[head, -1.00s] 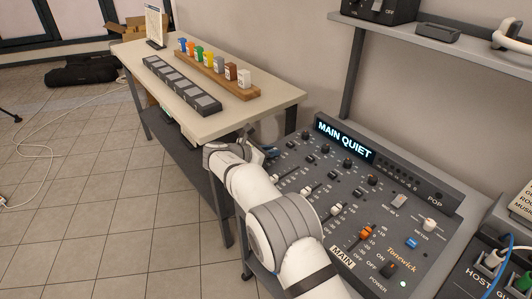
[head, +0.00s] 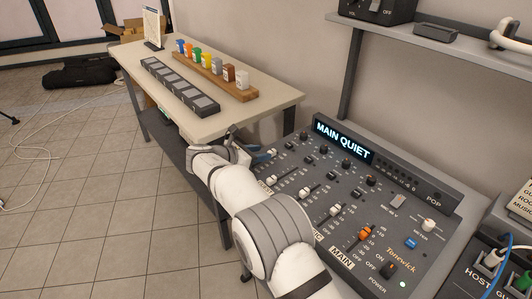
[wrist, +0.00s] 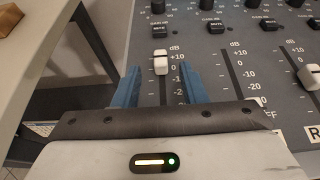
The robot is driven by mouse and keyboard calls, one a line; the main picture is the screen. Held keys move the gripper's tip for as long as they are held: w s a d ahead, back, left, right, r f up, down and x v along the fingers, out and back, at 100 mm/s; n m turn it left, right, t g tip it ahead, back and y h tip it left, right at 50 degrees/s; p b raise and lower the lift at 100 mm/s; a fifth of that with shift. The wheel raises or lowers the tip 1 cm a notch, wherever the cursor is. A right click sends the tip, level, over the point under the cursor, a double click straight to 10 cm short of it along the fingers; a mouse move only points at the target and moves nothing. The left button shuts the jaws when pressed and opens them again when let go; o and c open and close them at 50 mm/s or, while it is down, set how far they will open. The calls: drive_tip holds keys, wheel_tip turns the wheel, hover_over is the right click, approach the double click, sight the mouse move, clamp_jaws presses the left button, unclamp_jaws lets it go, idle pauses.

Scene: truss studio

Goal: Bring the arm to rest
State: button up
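My gripper (wrist: 161,76) is open, its two blue fingers apart with nothing held between them. In the wrist view a white fader cap (wrist: 160,62) on the mixing console shows between and just beyond the fingertips; I see no contact, and the height gap is unclear. In the head view my gripper (head: 260,156) is at the console's left edge, mostly hidden behind my white arm. The console (head: 318,167) has several knobs, white faders and an orange fader (head: 365,233). Its display (head: 343,140) reads "MAIN QUIET".
A table (head: 215,119) behind the console holds a wooden rack (head: 212,78) of coloured pieces, a dark slotted strip (head: 178,86) and a standing card (head: 152,28). A shelf (head: 430,41) overhangs the console. Open tiled floor (head: 90,180) lies to the left.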

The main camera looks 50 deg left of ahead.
drive_tip(key=v, duration=0.3)
drive_tip(key=shift+s+r, duration=0.1)
drive_tip(key=shift+s, duration=0.15)
drive_tip(key=shift+w, duration=0.1)
